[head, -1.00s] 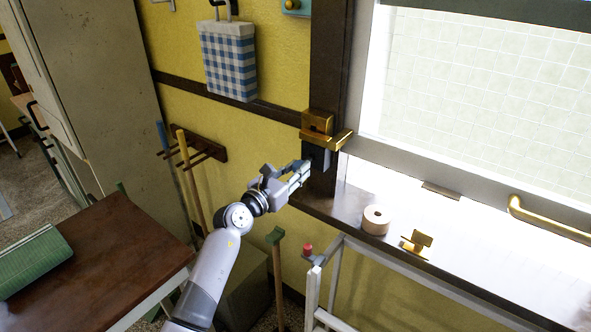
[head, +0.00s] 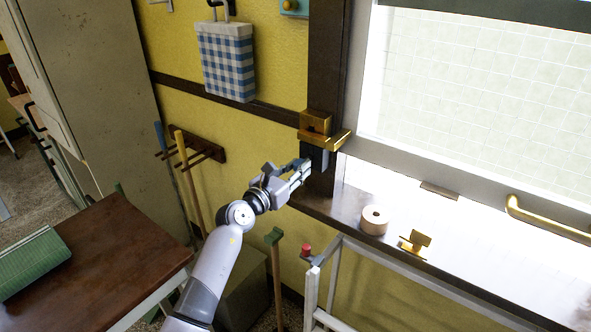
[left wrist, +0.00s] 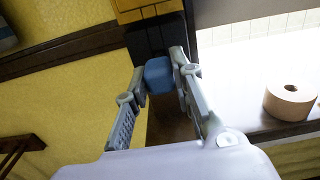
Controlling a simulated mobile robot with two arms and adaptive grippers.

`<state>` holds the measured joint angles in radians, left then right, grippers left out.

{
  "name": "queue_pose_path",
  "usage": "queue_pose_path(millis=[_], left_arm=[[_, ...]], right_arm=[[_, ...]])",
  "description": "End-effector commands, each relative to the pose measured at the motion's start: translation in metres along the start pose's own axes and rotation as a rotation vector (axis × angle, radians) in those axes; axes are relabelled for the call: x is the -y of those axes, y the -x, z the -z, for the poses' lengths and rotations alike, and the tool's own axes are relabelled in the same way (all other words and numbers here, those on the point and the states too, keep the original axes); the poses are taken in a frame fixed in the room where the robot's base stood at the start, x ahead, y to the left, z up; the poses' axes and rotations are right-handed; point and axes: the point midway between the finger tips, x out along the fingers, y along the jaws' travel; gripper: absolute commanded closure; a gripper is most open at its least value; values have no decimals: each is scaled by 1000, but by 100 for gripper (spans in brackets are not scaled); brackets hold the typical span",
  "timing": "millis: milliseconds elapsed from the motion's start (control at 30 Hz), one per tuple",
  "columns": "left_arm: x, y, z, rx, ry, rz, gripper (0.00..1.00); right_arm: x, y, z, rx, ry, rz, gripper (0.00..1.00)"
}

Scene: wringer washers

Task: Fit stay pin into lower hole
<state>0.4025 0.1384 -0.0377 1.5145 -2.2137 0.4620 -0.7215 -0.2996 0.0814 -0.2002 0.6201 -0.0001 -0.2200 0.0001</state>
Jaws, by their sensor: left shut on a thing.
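My left gripper (head: 306,170) is in front of the dark window post (head: 326,60), just below a brass bracket (head: 318,127). In the left wrist view its fingers (left wrist: 160,72) are shut on a small blue block (left wrist: 159,76), which I take to be the stay pin's head. A dark block lies beyond it, under the yellow brass (left wrist: 148,9). In the head view the grey-blue piece (head: 319,157) at the fingertips is small. The pin's shaft and the lower hole are hidden, so I cannot tell whether the pin is in a hole. My right gripper is not in view.
A tan roll (head: 374,221) and a brass fitting (head: 415,243) stand on the window sill (head: 470,255), right of my gripper. A white frame (head: 345,245) stands below the sill. A brown table (head: 110,255) is at lower left. A checked bag (head: 227,60) hangs on the wall.

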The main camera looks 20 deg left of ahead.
Motion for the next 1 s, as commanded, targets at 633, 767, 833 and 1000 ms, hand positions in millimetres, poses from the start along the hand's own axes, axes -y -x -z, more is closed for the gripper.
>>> queue_pose_path(millis=[633, 767, 833, 1000], left_arm=[[0, -4, -1, 2, -1, 1, 100], [0, -8, -1, 1, -1, 0, 100], [0, -9, -1, 1, -1, 0, 100], [0, -9, 0, 1, -1, 0, 100]], right_arm=[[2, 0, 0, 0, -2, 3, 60], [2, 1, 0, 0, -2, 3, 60], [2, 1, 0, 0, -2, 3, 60], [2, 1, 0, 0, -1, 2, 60]])
